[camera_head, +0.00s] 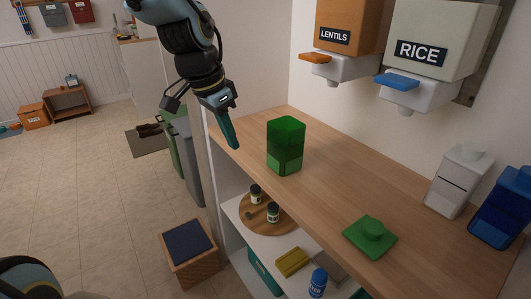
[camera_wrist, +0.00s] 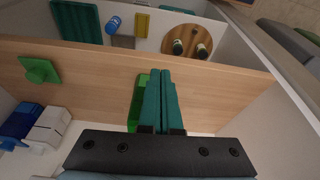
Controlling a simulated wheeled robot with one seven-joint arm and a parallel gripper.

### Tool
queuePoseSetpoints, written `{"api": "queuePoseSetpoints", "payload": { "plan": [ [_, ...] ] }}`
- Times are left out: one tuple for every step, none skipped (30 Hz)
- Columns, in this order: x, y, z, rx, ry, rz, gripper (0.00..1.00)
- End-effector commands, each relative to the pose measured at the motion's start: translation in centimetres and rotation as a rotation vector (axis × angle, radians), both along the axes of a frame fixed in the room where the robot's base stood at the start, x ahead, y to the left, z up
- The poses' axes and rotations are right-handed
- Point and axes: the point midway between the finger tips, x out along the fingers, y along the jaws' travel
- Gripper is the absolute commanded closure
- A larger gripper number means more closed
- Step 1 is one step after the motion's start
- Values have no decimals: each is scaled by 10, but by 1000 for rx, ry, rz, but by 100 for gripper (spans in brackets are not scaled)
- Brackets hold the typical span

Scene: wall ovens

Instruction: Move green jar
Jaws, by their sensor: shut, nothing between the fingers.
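The green jar (camera_head: 286,146) is a see-through square jar, open at the top, standing upright on the wooden counter. Its square green lid (camera_head: 370,236) with a knob lies apart on the counter, to the right and nearer. My gripper (camera_head: 234,143) is shut and empty, teal fingers pointing down, to the left of the jar in the head view. In the wrist view my gripper (camera_wrist: 161,74) partly covers the jar (camera_wrist: 139,95); the lid (camera_wrist: 39,69) shows at the left. I cannot tell whether the fingers touch the jar.
Lentils (camera_head: 345,36) and rice (camera_head: 425,49) dispensers hang on the wall above the counter (camera_head: 325,186). A white canister (camera_head: 459,180) and a blue container (camera_head: 503,208) stand at the right. A shelf below holds a round board (camera_head: 254,226) with small jars. Grey and green bins stand left.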

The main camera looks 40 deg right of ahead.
Motion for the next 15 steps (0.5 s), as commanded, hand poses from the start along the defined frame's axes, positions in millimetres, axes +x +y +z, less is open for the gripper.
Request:
{"api": "queuePoseSetpoints", "payload": {
  "plan": [
    [-8, -10, 3, -8, 0, -44, 100],
    [-11, -13, 3, -10, 1, -59, 100],
    [-14, -16, 1, -12, 0, -72, 100],
    [-14, -17, -1, -12, 0, -76, 100],
    [-15, -18, -4, -12, -1, -78, 100],
    [-15, -20, -10, -12, 1, -77, 100],
    [-15, -21, -14, -11, 2, -77, 100],
    [-15, -22, -19, -10, 2, -76, 100],
    [-16, -24, -27, -11, 2, -76, 100],
    [-16, -26, -33, -10, 2, -76, 100],
    [-16, -28, -39, -10, 2, -76, 100],
    [-16, -30, -47, -9, 2, -76, 100],
    [-16, -32, -53, -9, 3, -76, 100],
    [-16, -33, -59, -9, 3, -75, 100],
    [-16, -36, -67, -9, 2, -76, 100]
  ]
}}
